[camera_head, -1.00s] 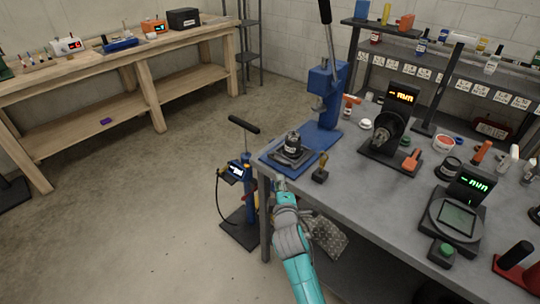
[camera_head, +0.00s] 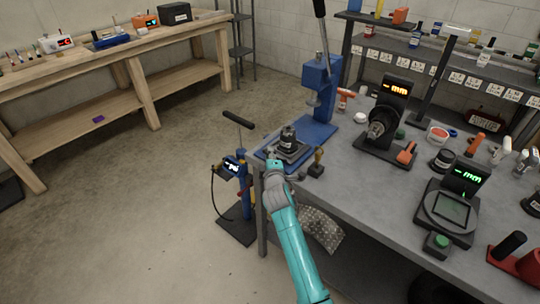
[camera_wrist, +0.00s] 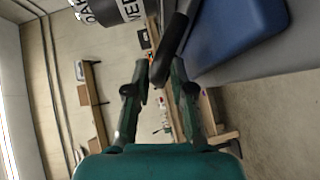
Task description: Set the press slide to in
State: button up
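The blue arbor press (camera_head: 319,95) stands at the back left corner of the grey bench. In front of it, a slide (camera_head: 288,152) carries a dark cylinder (camera_head: 288,137) on a blue base. My gripper (camera_head: 273,166) is at the bench's left front corner, close against the slide's near side. In the wrist view, my gripper (camera_wrist: 160,72) is open, with a black bar-like handle (camera_wrist: 176,40) reaching between its fingertips; firm contact cannot be made out. The labelled cylinder (camera_wrist: 108,10) shows at the top left and the blue base (camera_wrist: 238,32) at the upper right.
A small brass-and-black tool (camera_head: 317,162) stands right of the slide. A blue pump stand with a T-handle (camera_head: 238,122) is on the floor left of the bench. A motor-like device with a display (camera_head: 385,120) and a scale (camera_head: 450,208) occupy the bench to the right.

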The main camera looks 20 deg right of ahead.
aim_at(277, 155)
jog(key=shift+w, duration=0.15)
grip_shut()
jog(key=w+d, duration=0.2)
jog(key=d, duration=0.1)
jog(key=shift+w+d, duration=0.2)
grip_release()
jog(key=shift+s, duration=0.1)
